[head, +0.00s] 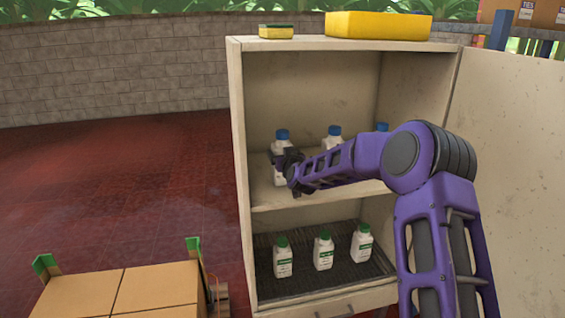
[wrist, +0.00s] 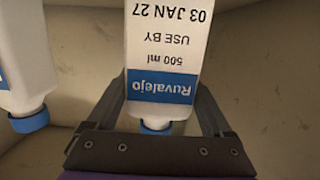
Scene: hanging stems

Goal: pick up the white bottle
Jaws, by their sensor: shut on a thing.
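A white bottle (head: 278,178) with a blue cap is at the left of the cabinet's middle shelf. My gripper (head: 286,160) is shut on it and hides part of its body. In the wrist view the bottle (wrist: 165,50) appears upside down between the fingers of my gripper (wrist: 165,95), with a blue "Ruvalejo" label, "500 ml" and "USE BY 03 JAN 27". In the head view it looks upright. I cannot tell whether its base touches the shelf.
Two more blue-capped bottles (head: 334,135) (head: 382,127) stand to the right, partly behind my arm; one neighbour shows in the wrist view (wrist: 25,60). Three green-capped bottles (head: 323,252) stand on the lower shelf. The open cabinet door (head: 510,150) is at right, cardboard boxes (head: 150,285) at lower left.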

